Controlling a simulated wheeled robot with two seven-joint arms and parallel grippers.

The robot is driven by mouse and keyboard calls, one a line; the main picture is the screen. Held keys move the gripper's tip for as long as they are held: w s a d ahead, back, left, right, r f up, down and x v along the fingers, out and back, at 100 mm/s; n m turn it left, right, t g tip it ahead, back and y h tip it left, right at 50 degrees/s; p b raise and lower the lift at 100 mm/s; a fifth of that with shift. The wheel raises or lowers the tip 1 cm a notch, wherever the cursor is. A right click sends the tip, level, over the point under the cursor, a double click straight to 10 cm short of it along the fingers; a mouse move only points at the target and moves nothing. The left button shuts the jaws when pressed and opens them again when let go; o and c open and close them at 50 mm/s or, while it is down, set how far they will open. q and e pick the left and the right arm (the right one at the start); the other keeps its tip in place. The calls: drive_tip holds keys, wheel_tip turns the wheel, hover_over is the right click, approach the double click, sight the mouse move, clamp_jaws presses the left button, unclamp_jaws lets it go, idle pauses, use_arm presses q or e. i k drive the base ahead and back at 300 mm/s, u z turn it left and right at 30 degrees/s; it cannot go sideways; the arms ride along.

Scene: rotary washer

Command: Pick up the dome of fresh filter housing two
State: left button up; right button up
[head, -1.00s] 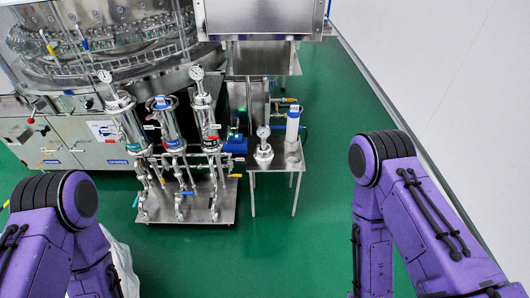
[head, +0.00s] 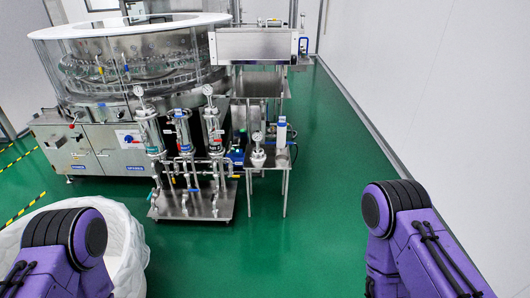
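Three upright steel filter housings stand on a skid. The left housing (head: 151,133) and the right housing (head: 213,131) have round gauges on top. The middle housing (head: 182,131) shows a blue and white top and no gauge. A steel dome (head: 257,157) with a round gauge (head: 257,137) sits on a small steel side table (head: 270,168) right of the skid. A white upright cylinder with a blue band (head: 281,132) stands beside it. The housing labels are too small to read. Both my grippers are out of view; only purple arm links show, well short of the table.
The skid base (head: 190,207) is low, with pipes and valves. The large rotary washer (head: 90,142) stands behind it at left. A white lined bin (head: 130,250) is at lower left. Green floor (head: 300,240) is clear ahead and right, up to the white wall (head: 420,90).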

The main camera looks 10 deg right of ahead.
sight(257, 155)
drive_tip(key=z, duration=0.7)
drive_tip(key=i, duration=0.7)
drive_tip(key=z, duration=0.85)
drive_tip(key=i, duration=1.1)
drive_tip(key=u, duration=0.8)
drive_tip(key=i, duration=0.7)
drive_tip(key=u, duration=0.6)
